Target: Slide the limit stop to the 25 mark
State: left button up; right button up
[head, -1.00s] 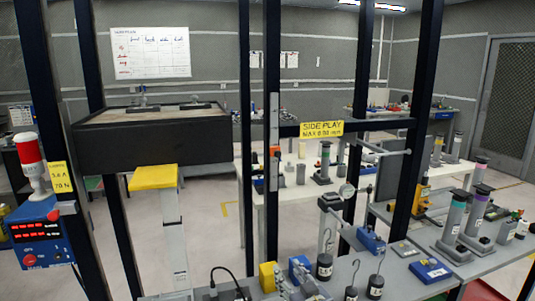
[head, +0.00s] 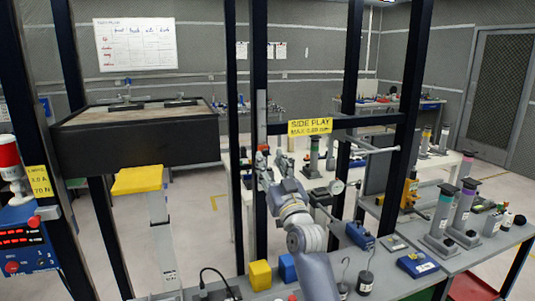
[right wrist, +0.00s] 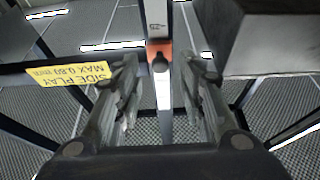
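The limit stop (right wrist: 160,47) is an orange slider with a dark round knob on a pale upright scale strip (right wrist: 163,90). In the right wrist view it sits between the fingertips of my right gripper (right wrist: 161,60), with gaps visible on both sides. The gripper is open. The scale's marks are too small to read. My left gripper is not in view.
A yellow SIDE PLAY label (head: 310,127) is on the crossbar right of the strip. A large dark box (head: 140,140) stands to the left, also close by in the right wrist view (right wrist: 270,40).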

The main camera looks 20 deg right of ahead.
aim_at(266, 154)
jog(key=shift+x, duration=1.5)
jog(key=shift+c, duration=0.2)
grip_shut()
jog(key=shift+s, duration=0.1)
